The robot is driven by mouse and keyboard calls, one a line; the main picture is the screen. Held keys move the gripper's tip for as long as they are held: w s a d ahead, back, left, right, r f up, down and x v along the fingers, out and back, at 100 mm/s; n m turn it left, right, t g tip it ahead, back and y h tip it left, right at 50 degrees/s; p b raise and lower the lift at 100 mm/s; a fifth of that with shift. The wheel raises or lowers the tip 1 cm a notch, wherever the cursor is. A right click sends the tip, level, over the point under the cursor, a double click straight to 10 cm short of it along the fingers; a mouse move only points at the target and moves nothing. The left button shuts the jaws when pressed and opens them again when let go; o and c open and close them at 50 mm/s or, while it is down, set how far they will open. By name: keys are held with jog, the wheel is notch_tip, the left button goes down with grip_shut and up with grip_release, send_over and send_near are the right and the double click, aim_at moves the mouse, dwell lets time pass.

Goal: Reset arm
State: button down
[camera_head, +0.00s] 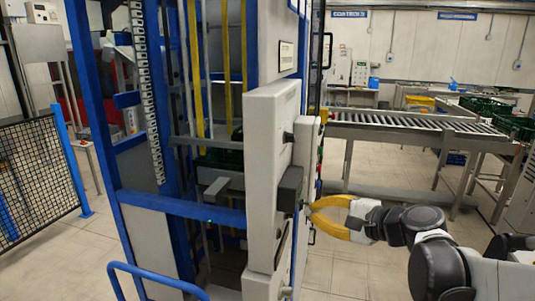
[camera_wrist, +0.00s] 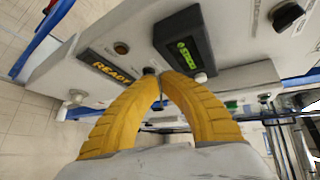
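My gripper (camera_head: 313,212) has two curved yellow fingers and is beside the right edge of the tall grey control panel (camera_head: 268,150). In the wrist view the fingers of my gripper (camera_wrist: 162,76) arch together and their tips meet or nearly meet, with nothing seen held between them. The tips are in front of the panel face, close to a small dark knob; whether they touch it I cannot tell. The panel carries a black READY label (camera_wrist: 108,67) and a dark box with a lit green display (camera_wrist: 185,52).
A blue-framed machine (camera_head: 100,110) holding a dark green crate (camera_head: 222,158) stands left of the panel. A roller conveyor (camera_head: 420,125) runs behind my arm, with green crates (camera_head: 485,105) at the far right. A mesh fence (camera_head: 35,180) is at far left. Some tiled floor is clear.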

jog(key=s+d+f+n+g+h, duration=0.1)
jog(key=s+f+n+h, duration=0.2)
jog(key=s, duration=0.4)
jog(key=s+d+f+n+g+h+b, duration=0.1)
jog(key=s+d+f+n+h, duration=0.1)
jog(key=s, duration=0.6)
jog(key=s+d+f+n+g+h+b, duration=0.1)
jog(key=s+d+f+n+g+h, duration=0.1)
jog(key=s+f+n, duration=0.4)
jog(key=shift+s+f+n+h, duration=0.25)
jog(key=shift+s+n+h, duration=0.5)
jog(key=shift+n+h, duration=0.2)
